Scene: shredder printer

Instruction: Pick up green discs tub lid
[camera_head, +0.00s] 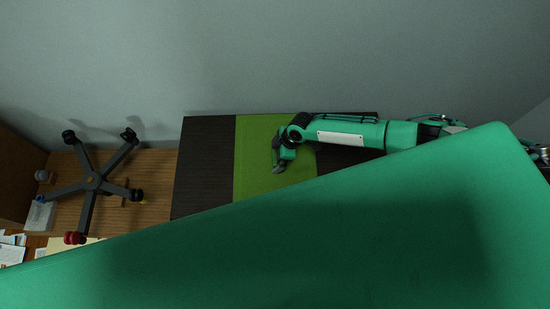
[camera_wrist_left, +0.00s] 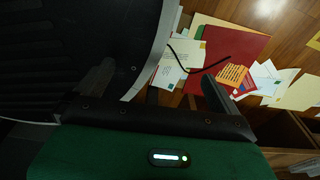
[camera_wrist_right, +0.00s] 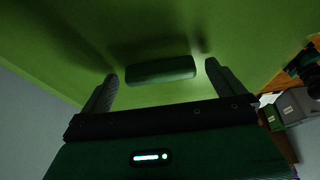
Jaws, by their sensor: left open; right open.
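A dark green flat piece, which looks like the green discs tub lid (camera_wrist_right: 170,72), shows in the right wrist view between the two finger lines of my right gripper (camera_wrist_right: 161,66). I cannot tell whether the fingers touch it; gaps show on both sides. In the head view my right gripper (camera_head: 276,156) is open over the green mat (camera_head: 252,170), and the lid cannot be made out there. My left gripper (camera_wrist_left: 157,72) is open and empty in the left wrist view, away from the mat. The tub is not identifiable.
The mat lies on a dark table (camera_head: 205,160) against a grey wall. A wheeled chair base (camera_head: 92,181) stands on the wood floor to the left. Papers and a red folder (camera_wrist_left: 238,47) lie in the left wrist view. Grey boxes (camera_wrist_right: 293,105) show in the right wrist view.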

